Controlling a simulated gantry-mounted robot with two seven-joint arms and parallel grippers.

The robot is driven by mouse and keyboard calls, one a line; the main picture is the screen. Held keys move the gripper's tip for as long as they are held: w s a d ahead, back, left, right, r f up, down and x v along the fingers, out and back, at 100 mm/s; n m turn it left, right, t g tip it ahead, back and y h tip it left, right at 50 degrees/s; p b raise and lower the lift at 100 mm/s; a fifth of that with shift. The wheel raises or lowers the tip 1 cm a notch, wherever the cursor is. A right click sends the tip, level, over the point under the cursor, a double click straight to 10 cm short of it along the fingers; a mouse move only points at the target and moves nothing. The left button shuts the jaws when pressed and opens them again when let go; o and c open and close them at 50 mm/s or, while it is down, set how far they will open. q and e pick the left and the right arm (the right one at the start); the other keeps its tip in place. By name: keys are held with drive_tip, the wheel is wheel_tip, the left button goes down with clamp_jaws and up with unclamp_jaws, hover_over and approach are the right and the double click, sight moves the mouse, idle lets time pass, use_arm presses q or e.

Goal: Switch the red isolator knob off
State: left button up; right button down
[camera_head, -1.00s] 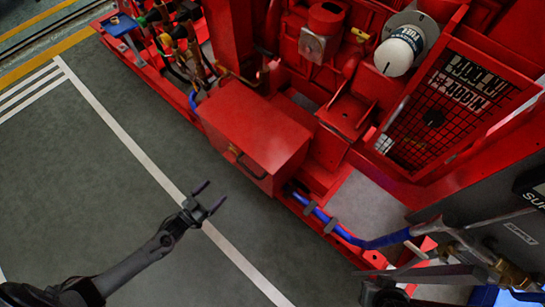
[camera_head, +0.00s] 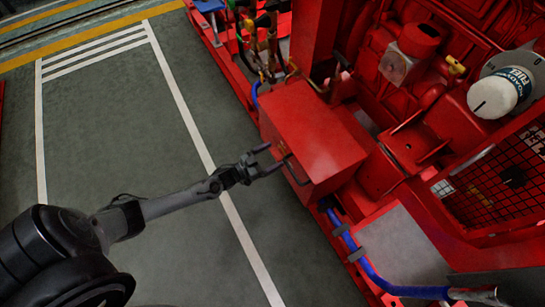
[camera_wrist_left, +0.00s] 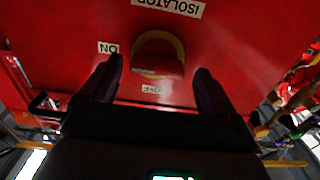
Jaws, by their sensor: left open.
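The red isolator knob (camera_wrist_left: 158,66), with a yellow ring around it, is on a red panel in the left wrist view. The ISOLATOR label (camera_wrist_left: 170,7) is above it, the ON label (camera_wrist_left: 108,47) to its left and the OFF label (camera_wrist_left: 151,89) just below. The lettering is upside down. My left gripper (camera_head: 276,156) is open at the side of the red box (camera_head: 312,135). Its two fingers stand on either side of the knob in the wrist view, with visible gaps. In the head view the gripper hides the knob. My right gripper is not in view.
A dark handle (camera_head: 296,171) projects from the box face close to my left gripper. A blue hose (camera_head: 350,240) runs along the red base. The red engine frame fills the right. The grey floor (camera_head: 120,130) to the left is clear.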

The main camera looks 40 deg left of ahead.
use_arm(q)
drive_tip(key=shift+w+d, duration=0.4)
drive_tip(key=shift+a, duration=0.1)
drive_tip(key=shift+c, duration=1.2)
drive_tip(key=shift+s, duration=0.1)
drive_tip(key=c, duration=0.8)
